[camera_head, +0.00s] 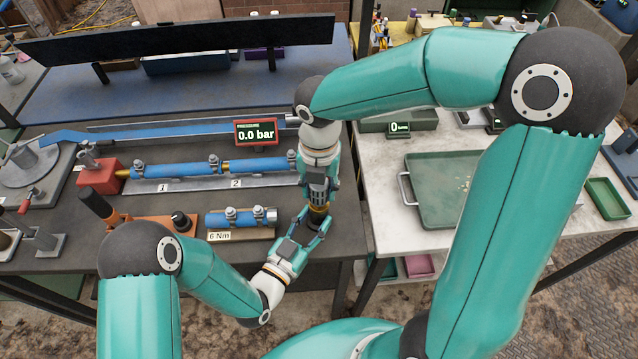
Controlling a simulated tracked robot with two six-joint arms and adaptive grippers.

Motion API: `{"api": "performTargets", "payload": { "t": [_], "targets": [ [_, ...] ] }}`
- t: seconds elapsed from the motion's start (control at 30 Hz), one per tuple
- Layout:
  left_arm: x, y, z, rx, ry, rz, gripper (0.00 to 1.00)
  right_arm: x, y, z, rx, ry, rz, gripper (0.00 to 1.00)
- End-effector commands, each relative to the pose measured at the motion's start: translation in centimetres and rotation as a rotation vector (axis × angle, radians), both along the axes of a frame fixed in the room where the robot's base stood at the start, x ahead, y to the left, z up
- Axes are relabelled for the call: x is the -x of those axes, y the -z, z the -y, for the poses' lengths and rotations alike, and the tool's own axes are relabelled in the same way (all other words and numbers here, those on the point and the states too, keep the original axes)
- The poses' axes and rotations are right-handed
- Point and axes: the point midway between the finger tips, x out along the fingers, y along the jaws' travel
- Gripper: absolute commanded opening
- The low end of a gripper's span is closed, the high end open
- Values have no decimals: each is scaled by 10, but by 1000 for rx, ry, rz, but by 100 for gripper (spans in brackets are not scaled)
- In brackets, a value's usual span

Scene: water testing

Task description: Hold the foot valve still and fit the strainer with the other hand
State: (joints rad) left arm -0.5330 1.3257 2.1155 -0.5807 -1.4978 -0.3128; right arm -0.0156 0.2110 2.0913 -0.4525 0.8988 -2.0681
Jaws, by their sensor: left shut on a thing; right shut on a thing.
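My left gripper (312,226) reaches up from the lower left and is shut on the foot valve (317,217), a small dark fitting with a brass-coloured band, near the right end of the dark bench. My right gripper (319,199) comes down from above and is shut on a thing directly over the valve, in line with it. That thing is taken to be the strainer; the fingers mostly hide it. The two grippers nearly meet. I cannot tell whether the strainer and valve touch or are joined.
A blue pipe in clamps (176,168) and a short blue pipe with a "6 Nm" label (240,219) lie to the left. A pressure display (256,132) reads 0.0 bar. A green tray (425,213) sits on the pale table at right. A gap separates the tables.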

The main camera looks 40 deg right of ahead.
Motion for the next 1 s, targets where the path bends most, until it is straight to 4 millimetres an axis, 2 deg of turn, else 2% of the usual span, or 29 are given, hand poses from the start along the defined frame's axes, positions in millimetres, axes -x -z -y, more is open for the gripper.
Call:
{"api": "performTargets", "payload": {
  "t": [0.57,0.6,0.73,0.77,1.0],
  "targets": [
    [0,0,0,0,0,0,7,0,15,1,1,0,-1,6],
    [0,0,0,0,0,0,7,0,14,0,1,0,1,45],
    [0,0,0,0,0,0,7,0,14,0,1,0,1,67],
    [0,0,0,0,0,0,7,0,14,0,1,0,1,70],
    [0,0,0,0,0,0,7,0,14,0,1,0,0,70]
  ]
}}
